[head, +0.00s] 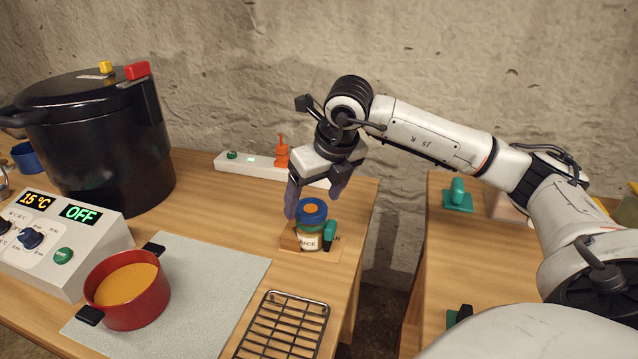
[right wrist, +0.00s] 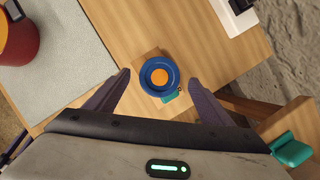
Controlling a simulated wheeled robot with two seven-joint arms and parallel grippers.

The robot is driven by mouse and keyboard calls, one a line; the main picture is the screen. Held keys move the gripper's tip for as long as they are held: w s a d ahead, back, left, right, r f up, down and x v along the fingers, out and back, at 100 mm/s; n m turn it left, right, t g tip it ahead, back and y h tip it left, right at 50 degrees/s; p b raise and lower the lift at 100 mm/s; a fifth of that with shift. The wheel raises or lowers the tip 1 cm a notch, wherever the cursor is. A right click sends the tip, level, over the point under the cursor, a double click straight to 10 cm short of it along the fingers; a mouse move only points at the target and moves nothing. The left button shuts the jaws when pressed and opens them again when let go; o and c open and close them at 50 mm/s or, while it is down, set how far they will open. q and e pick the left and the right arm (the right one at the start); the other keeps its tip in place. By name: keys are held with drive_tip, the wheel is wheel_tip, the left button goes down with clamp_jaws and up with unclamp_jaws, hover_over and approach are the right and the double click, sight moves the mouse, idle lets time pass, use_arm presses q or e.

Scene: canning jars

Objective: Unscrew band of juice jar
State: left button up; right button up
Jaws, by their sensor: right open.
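The juice jar (head: 310,228) stands upright in a wooden holder with a green clamp (head: 329,235) at its right front. Its label is only partly readable. A blue band (head: 312,207) with an orange centre tops it; in the right wrist view the blue band (right wrist: 149,76) shows as a ring from above. My right gripper (head: 316,199) is open above the jar. Its purple fingers (right wrist: 162,92) stand apart on either side of the band in the right wrist view, with a gap to it. My left gripper is not in view.
A red pot of orange liquid (head: 128,288) sits on a grey mat (head: 215,285), left of the jar. A wire rack (head: 283,325) lies in front. A black canner (head: 95,140) and control box (head: 60,240) stand left, a white strip (head: 245,163) behind. A gap separates the right table (head: 440,235).

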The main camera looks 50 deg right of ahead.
drive_tip(key=shift+w+f, duration=0.3)
drive_tip(key=shift+f, duration=0.35)
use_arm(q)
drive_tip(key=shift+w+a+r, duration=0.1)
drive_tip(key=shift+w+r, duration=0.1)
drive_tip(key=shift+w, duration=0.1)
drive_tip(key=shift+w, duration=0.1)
use_arm(e)
drive_tip(key=c, duration=1.3)
drive_tip(key=shift+o, duration=0.2)
drive_tip(key=shift+d+f+n+b, duration=0.2)
drive_tip(key=shift+n+b, duration=0.1)
drive_tip(key=shift+n, duration=0.2)
drive_tip(key=shift+n+y, duration=0.4)
drive_tip(key=shift+n, duration=0.1)
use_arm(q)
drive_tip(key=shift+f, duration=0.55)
use_arm(e)
drive_tip(key=shift+r+n+y, duration=0.15)
drive_tip(key=shift+n+y, duration=0.45)
drive_tip(key=shift+n, duration=0.7)
